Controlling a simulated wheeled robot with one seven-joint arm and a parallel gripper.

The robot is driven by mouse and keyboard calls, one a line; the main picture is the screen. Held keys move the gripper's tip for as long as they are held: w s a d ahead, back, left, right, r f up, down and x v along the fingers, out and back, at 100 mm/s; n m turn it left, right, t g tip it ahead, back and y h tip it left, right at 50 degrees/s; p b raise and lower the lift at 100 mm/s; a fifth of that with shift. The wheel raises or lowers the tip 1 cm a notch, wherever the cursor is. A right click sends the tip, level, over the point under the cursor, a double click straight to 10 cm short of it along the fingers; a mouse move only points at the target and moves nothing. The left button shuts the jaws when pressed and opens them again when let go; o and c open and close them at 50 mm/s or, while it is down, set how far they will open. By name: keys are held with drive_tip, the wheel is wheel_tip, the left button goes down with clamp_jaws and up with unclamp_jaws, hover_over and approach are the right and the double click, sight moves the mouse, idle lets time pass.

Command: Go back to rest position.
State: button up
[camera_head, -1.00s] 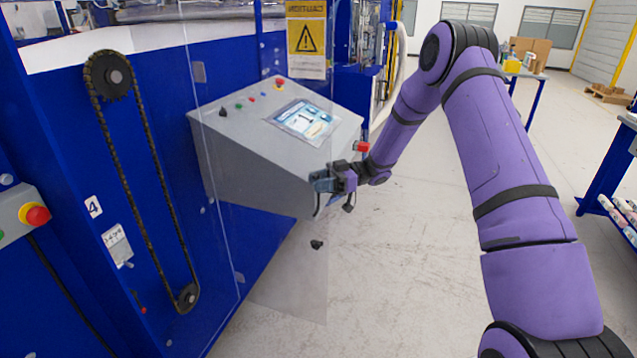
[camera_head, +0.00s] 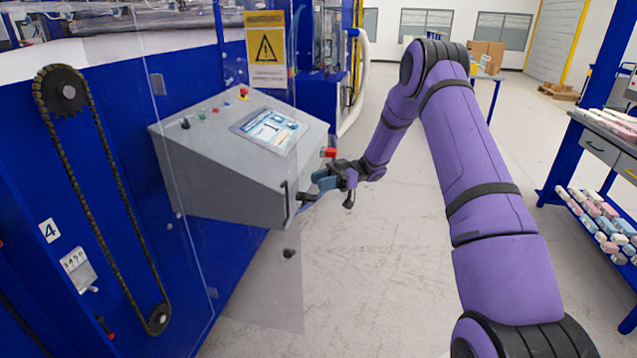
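My gripper (camera_head: 318,188) is at the end of my purple arm, in the middle of the picture. It is beside the lower right corner of the grey control console (camera_head: 215,185), close to a dark vertical handle (camera_head: 286,203) on the clear guard panel. I cannot tell whether the fingers touch the handle, or whether they are open or shut. No held object is visible.
The blue machine (camera_head: 100,160) with its chain (camera_head: 110,200) fills the left. The clear panel (camera_head: 265,290) hangs below the console. A workbench with shelves (camera_head: 600,160) stands at the right. The floor (camera_head: 400,290) between is clear.

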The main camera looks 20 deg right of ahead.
drive_tip(key=w+a+r+m+t+h, duration=0.25)
drive_tip(key=r+t, duration=0.25)
drive_tip(key=r, duration=0.3)
drive_tip(key=w+a+r+m+t+h, duration=0.1)
drive_tip(key=w+r+t+h, duration=0.35)
drive_tip(key=r, duration=0.35)
drive_tip(key=s+d+r+m+t+h, duration=0.1)
drive_tip(key=s+r+m+t+h, duration=0.25)
drive_tip(key=r, duration=0.25)
drive_tip(key=s+d+r+m+t+h, duration=0.2)
drive_tip(key=s+r+m+h, duration=0.15)
drive_tip(key=r, duration=0.25)
drive_tip(key=s+d+r+m+g+h, duration=0.1)
drive_tip(key=s+r+m+h, duration=0.15)
drive_tip(key=s, duration=0.65)
drive_tip(key=s+d+r+m+g+h, duration=0.1)
drive_tip(key=s+m+g+h, duration=0.2)
drive_tip(key=s, duration=0.6)
drive_tip(key=s+a+f+m+g, duration=0.1)
drive_tip(key=s+a+f+g, duration=0.1)
drive_tip(key=s, duration=0.9)
drive_tip(key=s+a+f+m+g+y, duration=0.1)
drive_tip(key=s+a+f, duration=0.3)
drive_tip(key=s, duration=0.7)
drive_tip(key=shift+s+f+m+g, duration=0.25)
drive_tip(key=shift+m+g, duration=0.15)
drive_tip(key=shift+g, duration=0.4)
